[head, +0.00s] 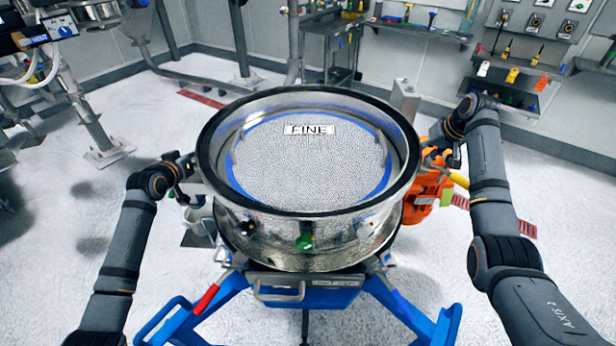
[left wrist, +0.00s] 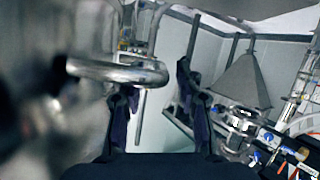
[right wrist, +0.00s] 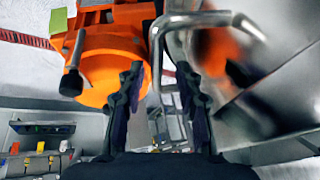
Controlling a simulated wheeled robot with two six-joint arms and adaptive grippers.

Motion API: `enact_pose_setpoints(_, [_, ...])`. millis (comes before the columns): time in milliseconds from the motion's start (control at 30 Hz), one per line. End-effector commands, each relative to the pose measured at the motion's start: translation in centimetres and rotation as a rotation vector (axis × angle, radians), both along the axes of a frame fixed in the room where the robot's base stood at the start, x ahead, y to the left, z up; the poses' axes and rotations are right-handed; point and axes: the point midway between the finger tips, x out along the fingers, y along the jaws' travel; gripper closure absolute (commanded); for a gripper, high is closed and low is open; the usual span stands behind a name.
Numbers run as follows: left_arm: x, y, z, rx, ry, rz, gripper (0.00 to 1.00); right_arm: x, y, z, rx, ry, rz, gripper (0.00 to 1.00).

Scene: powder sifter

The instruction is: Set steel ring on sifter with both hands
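The large polished steel ring (head: 212,150) is level over the round sifter body (head: 300,262) in the head view. A pale mesh screen (head: 310,165) with a blue rim and a "FINE" label shows inside it. I cannot tell whether the ring touches its seat all round. My left gripper (head: 187,172) is at the ring's left side; its fingers are apart, with a steel handle (left wrist: 115,70) near the left finger. My right gripper (head: 440,150) is at the right side; its fingers are apart, with a bent steel handle (right wrist: 205,20) reaching between them.
A blue stand (head: 310,288) with spread legs carries the sifter. An orange device (right wrist: 120,50) is close to my right gripper. Tool shelves (head: 515,75) and a bench (head: 420,30) are at the back. Machinery stands at the left. Pale floor is open on both sides.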

Motion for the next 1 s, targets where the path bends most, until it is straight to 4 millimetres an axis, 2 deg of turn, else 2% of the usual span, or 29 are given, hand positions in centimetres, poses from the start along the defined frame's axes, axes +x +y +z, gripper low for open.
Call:
enact_pose_setpoints(267, [-0.5,0.2,0.2,0.004,0.0,0.001,0.65,0.0,-0.1,0.0,-0.001,0.0,0.0,0.65])
enact_pose_setpoints(367, [-2.0,0.3,0.7,0.006,0.0,0.0,0.65,0.0,-0.1,0.0,-0.001,0.0,0.0,0.65])
enact_pose_setpoints(500, [-5.5,0.7,2.0,0.015,0.003,-0.002,0.65,0.0,-0.1,0.0,-0.001,0.0,0.0,0.65])
enact_pose_setpoints(700, [-9.1,0.9,3.5,0.013,0.004,-0.005,0.65,0.0,-0.1,0.0,-0.001,0.0,0.0,0.65])
enact_pose_setpoints(1000, [-11.0,1.2,4.4,0.006,0.0,0.001,0.65,0.0,-0.1,0.0,-0.001,0.0,0.0,0.65])
